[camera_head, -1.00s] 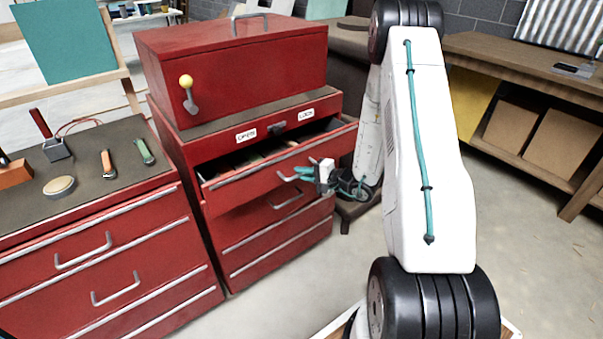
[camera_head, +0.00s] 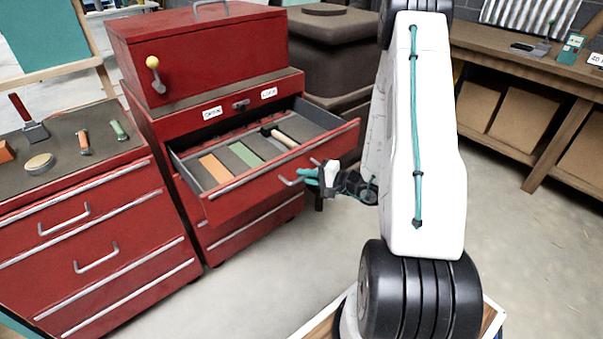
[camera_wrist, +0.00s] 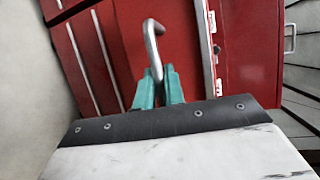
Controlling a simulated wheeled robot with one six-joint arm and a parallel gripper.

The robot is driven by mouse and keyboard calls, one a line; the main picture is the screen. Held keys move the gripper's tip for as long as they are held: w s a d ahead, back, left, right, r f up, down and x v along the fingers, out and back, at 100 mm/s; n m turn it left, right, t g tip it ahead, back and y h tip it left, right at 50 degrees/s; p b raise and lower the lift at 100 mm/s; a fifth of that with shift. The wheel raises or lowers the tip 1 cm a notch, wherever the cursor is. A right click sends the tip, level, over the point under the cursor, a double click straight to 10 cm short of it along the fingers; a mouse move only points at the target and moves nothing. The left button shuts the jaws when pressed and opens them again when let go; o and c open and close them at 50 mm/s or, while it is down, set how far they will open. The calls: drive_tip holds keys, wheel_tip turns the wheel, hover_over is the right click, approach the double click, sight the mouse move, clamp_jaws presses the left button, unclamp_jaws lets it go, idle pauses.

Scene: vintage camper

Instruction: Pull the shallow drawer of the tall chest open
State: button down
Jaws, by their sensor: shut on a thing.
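The tall red chest (camera_head: 235,232) stands left of centre in the head view, with a lidded red box on top. Its shallow drawer (camera_head: 265,180) sticks well out, and its inside shows a green strip, an orange strip and a hammer-like tool with a pale handle. My gripper (camera_head: 312,177) is at the drawer's front, its teal fingers on the metal handle (camera_head: 291,182). In the wrist view the teal fingers (camera_wrist: 158,88) are shut on the bent handle bar (camera_wrist: 152,45). The fingers hide part of the handle.
A lower red cabinet (camera_head: 95,245) with tools on top stands to the left. A wooden workbench (camera_head: 545,70) with boxes below is at the right. Dark furniture (camera_head: 335,50) stands behind the chest. The floor in front of the chest is clear.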

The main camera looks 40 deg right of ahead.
drive_tip(key=shift+s, duration=0.35)
drive_tip(key=c, duration=1.5)
unclamp_jaws()
drive_tip(key=v, duration=0.7)
drive_tip(key=shift+s, duration=0.3)
drive_tip(key=shift+d+r, duration=0.1)
drive_tip(key=shift+d, duration=0.1)
